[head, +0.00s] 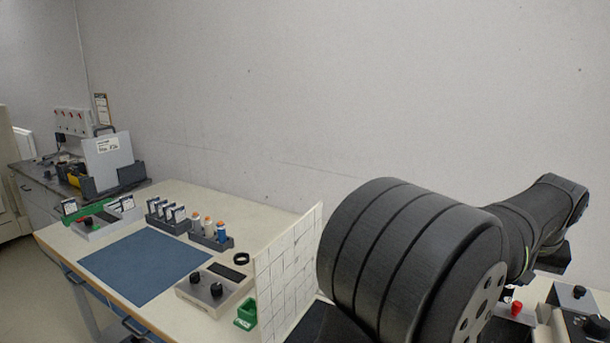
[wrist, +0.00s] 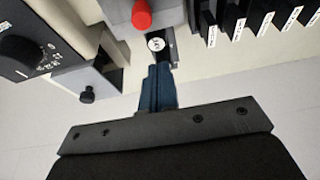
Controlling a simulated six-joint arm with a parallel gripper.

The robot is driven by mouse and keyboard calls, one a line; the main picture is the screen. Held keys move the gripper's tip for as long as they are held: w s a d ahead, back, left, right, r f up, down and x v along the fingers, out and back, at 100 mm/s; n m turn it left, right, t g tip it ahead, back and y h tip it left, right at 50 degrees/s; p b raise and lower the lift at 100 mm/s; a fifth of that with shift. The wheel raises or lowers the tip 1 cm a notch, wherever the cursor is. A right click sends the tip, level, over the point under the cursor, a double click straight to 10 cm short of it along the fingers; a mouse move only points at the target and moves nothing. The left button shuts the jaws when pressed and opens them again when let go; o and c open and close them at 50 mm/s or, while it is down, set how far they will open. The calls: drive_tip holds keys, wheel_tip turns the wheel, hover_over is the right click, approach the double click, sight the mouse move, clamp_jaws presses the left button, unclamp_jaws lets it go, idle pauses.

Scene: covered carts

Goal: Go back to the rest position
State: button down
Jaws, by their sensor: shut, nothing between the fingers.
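My gripper (wrist: 158,68) is shut and empty in the wrist view. Its dark blue fingers are pressed together, with their tips close in the picture to a dark piece with a round white label (wrist: 156,44). Whether they touch it I cannot tell. A red knob (wrist: 141,15) on a grey box shows just beyond. In the head view my large dark arm fills the lower right and reaches away to the right; I cannot make out the gripper's fingers there.
A white tiled panel (head: 288,262) stands left of my arm. Beyond it are a knobbed box (head: 205,290), bottles in a rack (head: 212,240) and a clear blue mat (head: 140,265). A red-knobbed box (head: 513,312) is at right. Dark labelled slots (wrist: 250,20) and a dial box (wrist: 35,45) flank my gripper.

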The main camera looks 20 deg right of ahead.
drive_tip(key=v, duration=0.9)
drive_tip(key=x, duration=0.3)
drive_tip(key=w+x, duration=0.1)
drive_tip(key=x, duration=0.3)
drive_tip(key=d+x, duration=0.1)
drive_tip(key=x, duration=0.3)
drive_tip(key=shift+w+r, duration=0.15)
drive_tip(key=shift+w, duration=0.05)
drive_tip(key=v, duration=1)
drive_tip(key=a+r+g+h, duration=0.2)
drive_tip(key=a+r+g, duration=0.2)
drive_tip(key=a, duration=0.5)
drive_tip(key=x, duration=0.9)
drive_tip(key=shift+d+f, duration=0.15)
drive_tip(key=shift+f, duration=0.05)
drive_tip(key=shift+v, duration=1.5)
